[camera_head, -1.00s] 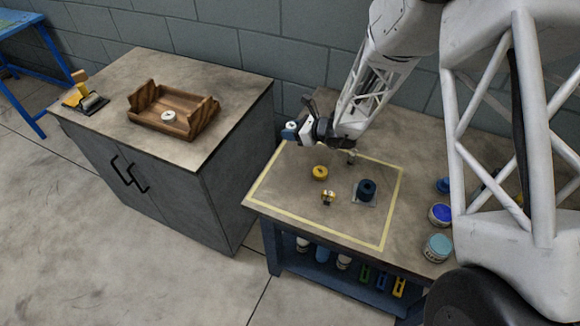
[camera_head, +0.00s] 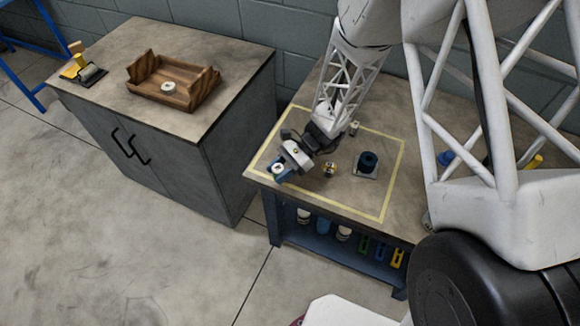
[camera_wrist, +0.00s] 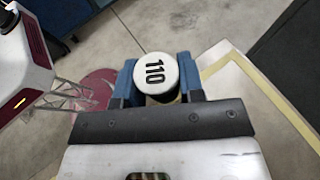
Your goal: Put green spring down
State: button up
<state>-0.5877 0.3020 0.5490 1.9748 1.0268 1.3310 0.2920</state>
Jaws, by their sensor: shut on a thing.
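In the head view, the held thing (camera_head: 278,169) is at the front left corner of the taped area on the workbench (camera_head: 345,192). I cannot tell whether it touches the bench top. I see nothing that is clearly a green spring.
A dark blue round piece (camera_head: 367,160) sits on a plate. A small yellow-and-dark piece (camera_head: 329,169) lies left of it, and a small pale cylinder (camera_head: 354,128) stands behind. A wooden tray (camera_head: 190,99) is on the cabinet (camera_head: 213,60). Bare bench lies along the front.

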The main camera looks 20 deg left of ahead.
jog(key=s+d+f+n+g+h, duration=0.2)
jog(key=s+d+n+h, duration=0.6)
jog(key=d+h, duration=0.1)
jog(key=w+d+r+n+t+h, duration=0.1)
jog(key=w+d+n+t+h, duration=0.1)
jog(key=d+n+t+h, duration=1.15)
jog(key=a+r+n+t+y, duration=0.1)
jog(key=a+n+t+y, duration=0.4)
jog(key=n, duration=0.5)
jog(key=w+a+r+n+t+y, duration=0.1)
jog(key=a+r+n+t+y, duration=0.1)
jog(key=a+n+t+y, duration=0.4)
jog(key=shift+n+t+y, duration=1.45)
jog(key=shift+n+y, duration=0.8)
jog(key=shift+y, duration=0.1)
jog(key=shift+a, duration=0.15)
